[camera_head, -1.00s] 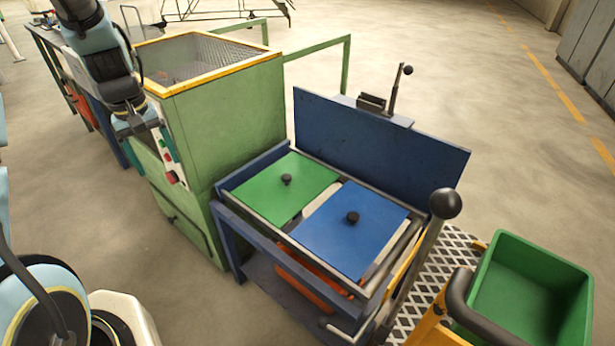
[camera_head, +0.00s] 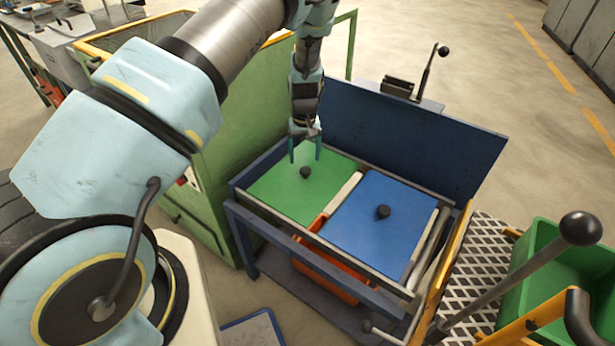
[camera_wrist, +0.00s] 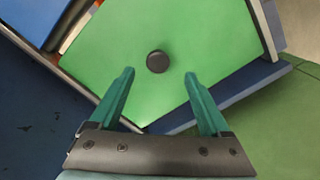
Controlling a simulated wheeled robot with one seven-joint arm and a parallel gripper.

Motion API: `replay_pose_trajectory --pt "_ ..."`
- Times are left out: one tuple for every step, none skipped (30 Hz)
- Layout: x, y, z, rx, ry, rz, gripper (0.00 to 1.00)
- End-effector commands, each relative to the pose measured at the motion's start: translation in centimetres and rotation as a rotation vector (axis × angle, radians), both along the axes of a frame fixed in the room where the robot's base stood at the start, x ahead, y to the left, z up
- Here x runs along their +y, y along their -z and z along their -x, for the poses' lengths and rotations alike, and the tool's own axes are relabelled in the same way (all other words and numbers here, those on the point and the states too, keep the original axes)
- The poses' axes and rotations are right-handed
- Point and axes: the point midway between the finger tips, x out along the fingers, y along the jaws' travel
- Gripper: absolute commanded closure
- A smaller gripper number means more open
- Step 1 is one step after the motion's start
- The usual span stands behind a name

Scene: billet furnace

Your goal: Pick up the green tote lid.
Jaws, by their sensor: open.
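The green tote lid (camera_head: 283,190) is a flat square panel with a round black knob (camera_head: 305,172) at its middle. It lies in the left part of a blue-framed stand, over an orange tote (camera_head: 318,222). My gripper (camera_head: 305,155) is above the lid, pointing down, with its teal fingers apart and nothing between them. In the wrist view, the green lid (camera_wrist: 190,45) fills much of the picture. The black knob (camera_wrist: 159,61) shows just beyond the fingertips of my gripper (camera_wrist: 158,75), roughly centred between them.
A blue lid (camera_head: 370,222) with a black knob lies just right of the green one. An upright blue panel (camera_head: 410,140) stands behind both. A green cabinet (camera_head: 240,120) is on the left. A lever (camera_head: 540,255) and a green bin (camera_head: 560,280) are at the right.

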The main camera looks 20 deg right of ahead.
Motion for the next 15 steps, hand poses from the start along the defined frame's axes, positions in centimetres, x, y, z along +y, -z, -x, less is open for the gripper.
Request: replay_pose_trajectory --pt "0.1 0.6 0.0 0.001 -0.002 -0.001 0.19" --pt "0.1 0.9 0.0 0.001 -0.002 -0.001 0.19" --pt "0.0 1.1 0.0 0.0 -0.001 0.0 0.19" --pt "0.0 1.3 -0.1 -0.001 -0.001 0.0 0.19" --pt "0.0 1.4 -0.1 -0.001 -0.001 0.0 0.19" --pt "0.0 1.6 0.0 -0.001 0.0 0.0 0.19" --pt "0.0 1.8 0.0 0.0 0.0 0.0 0.19" --pt "0.0 2.0 0.0 0.0 0.0 -0.001 0.19" --pt "-0.1 2.4 0.1 0.001 0.0 -0.001 0.19" --pt "-0.1 2.8 0.1 0.001 0.0 -0.001 0.19" --pt "-0.2 3.2 0.2 0.001 0.001 -0.002 0.19" --pt "-0.3 3.7 0.2 0.002 0.0 -0.002 0.19" --pt "-0.3 4.1 0.2 0.001 0.0 -0.002 0.19" --pt "-0.4 4.5 0.2 0.001 0.001 -0.001 0.19" --pt "-0.4 5.1 0.2 0.001 0.0 -0.001 0.19"
